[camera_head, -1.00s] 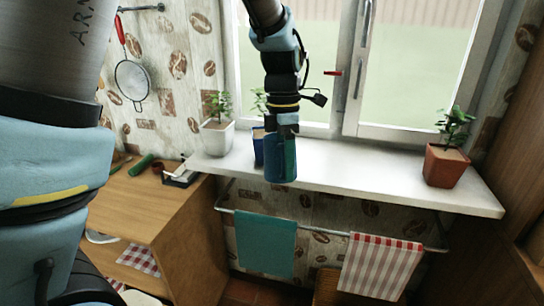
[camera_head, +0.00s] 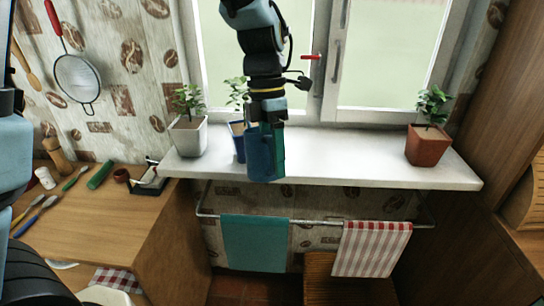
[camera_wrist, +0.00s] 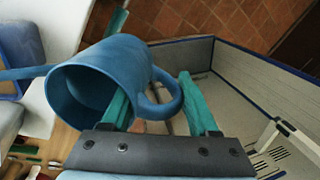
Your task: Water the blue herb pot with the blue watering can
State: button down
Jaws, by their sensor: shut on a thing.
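The blue watering can (camera_head: 262,158) hangs from my gripper (camera_head: 268,126) in front of the windowsill's front edge. In the wrist view my gripper (camera_wrist: 160,108) is shut on the can's handle side, with its teal fingers around the handle loop. The can (camera_wrist: 90,82) shows its open mouth to the wrist camera, and its thin spout points left. The blue herb pot (camera_head: 236,143), with a green plant, stands on the sill just behind and left of the can, which partly hides it. The spout is hard to see in the head view.
The white windowsill (camera_head: 330,165) also bears a white herb pot (camera_head: 188,138) on the left and a terracotta pot (camera_head: 428,146) on the right. Between the can and the terracotta pot the sill is clear. A towel rail (camera_head: 315,224) runs below. A wooden counter (camera_head: 110,215) is at left.

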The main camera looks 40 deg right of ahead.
jog(key=shift+w+r+g+y+p, duration=0.15)
jog(key=shift+r+g+p, duration=0.3)
jog(key=shift+r, duration=0.35)
jog(key=shift+r+g+y+p, duration=0.15)
jog(key=shift+r+g+p, duration=0.2)
jog(key=shift+r+p, duration=0.3)
dwell(1.6)
